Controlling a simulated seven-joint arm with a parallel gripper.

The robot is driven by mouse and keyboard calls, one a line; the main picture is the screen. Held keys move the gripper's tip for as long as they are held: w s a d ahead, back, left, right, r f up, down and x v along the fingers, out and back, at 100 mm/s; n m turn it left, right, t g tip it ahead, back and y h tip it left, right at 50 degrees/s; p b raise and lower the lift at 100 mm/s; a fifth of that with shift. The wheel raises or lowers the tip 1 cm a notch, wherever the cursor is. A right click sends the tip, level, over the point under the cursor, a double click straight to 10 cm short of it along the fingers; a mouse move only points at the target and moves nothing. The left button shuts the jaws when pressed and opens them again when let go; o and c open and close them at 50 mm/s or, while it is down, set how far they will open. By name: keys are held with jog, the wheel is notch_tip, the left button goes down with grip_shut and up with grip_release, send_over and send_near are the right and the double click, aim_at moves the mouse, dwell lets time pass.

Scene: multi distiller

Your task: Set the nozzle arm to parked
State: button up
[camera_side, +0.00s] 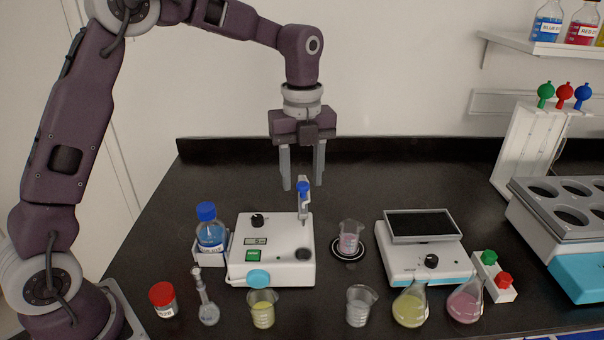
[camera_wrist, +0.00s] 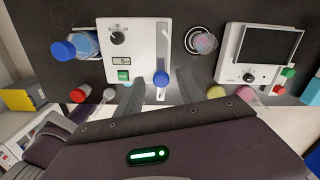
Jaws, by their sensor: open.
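The nozzle arm (camera_side: 304,208) is a slim pale bar with a blue knob (camera_side: 302,187), on the right part of the white dispenser box (camera_side: 285,262). In the wrist view the pale bar (camera_wrist: 162,40) runs along the box's right side with the blue knob (camera_wrist: 161,77) at its near end. The box also has a black dial (camera_side: 257,219), a small display and a green switch (camera_side: 253,256). My gripper (camera_side: 302,184) is open and points down, its fingers on either side of the blue knob. I cannot tell whether either finger touches it.
A beaker with pink liquid (camera_side: 349,238) stands on a round black pad right of the box. A blue-capped bottle (camera_side: 209,232) stands at its left. Flasks, beakers and a red-capped jar (camera_side: 163,300) line the front. A balance (camera_side: 430,262) stands further right.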

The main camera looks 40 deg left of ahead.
aim_at(302, 183)
notch_tip(302, 183, up, 7)
jog(key=shift+f, duration=0.1)
jog(key=shift+s+r+n, duration=0.3)
jog(key=shift+r, duration=0.05)
jog(key=s+r+n+t, duration=0.3)
jog(key=s+r+n, duration=0.2)
jog(key=s+n, duration=0.65)
jog(key=s+f+n+t, duration=0.1)
jog(key=s+f+n, duration=0.2)
jog(key=s+n, duration=0.3)
jog(key=s+f+n+t, duration=0.1)
jog(key=s+f+n, duration=0.1)
jog(key=s+n, duration=0.4)
jog(key=s, duration=0.3)
jog(key=shift+s+a+f+t, duration=0.2)
jog(key=shift+a+f+t, duration=0.1)
jog(key=shift+a+f, duration=0.1)
